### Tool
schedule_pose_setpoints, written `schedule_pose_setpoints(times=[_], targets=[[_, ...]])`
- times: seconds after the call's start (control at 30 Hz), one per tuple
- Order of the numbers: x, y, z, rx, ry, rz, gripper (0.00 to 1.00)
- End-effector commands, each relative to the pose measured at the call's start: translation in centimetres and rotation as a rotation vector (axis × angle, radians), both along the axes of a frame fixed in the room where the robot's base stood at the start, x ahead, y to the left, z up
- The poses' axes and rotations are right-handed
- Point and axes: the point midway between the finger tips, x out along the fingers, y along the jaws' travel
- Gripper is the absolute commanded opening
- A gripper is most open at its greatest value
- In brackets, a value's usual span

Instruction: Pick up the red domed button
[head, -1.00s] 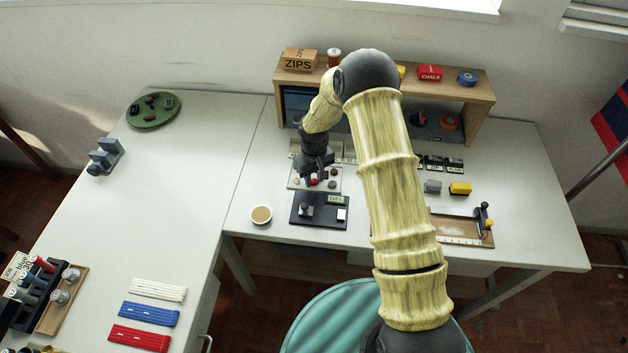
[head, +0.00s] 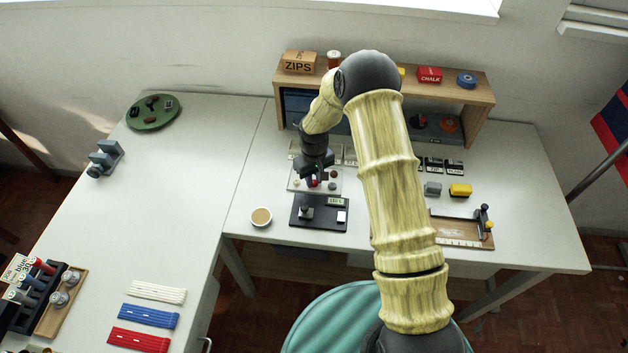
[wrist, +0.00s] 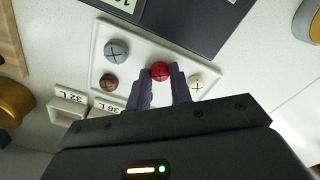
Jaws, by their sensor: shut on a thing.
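The red domed button (wrist: 160,71) is between the fingertips of my gripper (wrist: 161,82) in the wrist view, and the jaws are shut on it. It is over the white button tray (wrist: 92,72); I cannot tell whether it still touches the tray. In the head view the red button (head: 313,183) shows small beneath my gripper (head: 314,178). A grey button (wrist: 117,50), a brown button (wrist: 108,82) and a cream button (wrist: 196,82) lie on the tray around it.
A black device with a small display (head: 319,216) stands just in front of the tray. A small round cup (head: 261,217) is to its left. A wooden shelf (head: 385,85) rises behind. The left table's middle is clear.

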Motion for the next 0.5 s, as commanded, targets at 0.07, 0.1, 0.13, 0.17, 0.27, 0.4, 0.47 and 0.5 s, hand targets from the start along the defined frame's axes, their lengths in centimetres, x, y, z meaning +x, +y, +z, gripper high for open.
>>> schedule_pose_setpoints(times=[0.07,0.1,0.13,0.17,0.27,0.4,0.47,0.5], targets=[[0.1,0.0,0.7,0.001,-0.004,0.000,0.01],[0.1,0.0,1.2,0.001,-0.005,0.000,0.01],[0.1,0.0,1.6,0.001,-0.005,0.000,0.01],[0.1,0.0,2.0,0.001,-0.005,0.000,0.01],[0.1,0.0,3.9,0.002,-0.006,-0.002,0.01],[0.1,0.0,6.7,0.001,-0.006,0.000,0.01],[0.1,0.0,7.7,0.002,-0.006,-0.001,0.01],[0.1,0.0,8.3,0.001,-0.004,-0.001,0.01]])
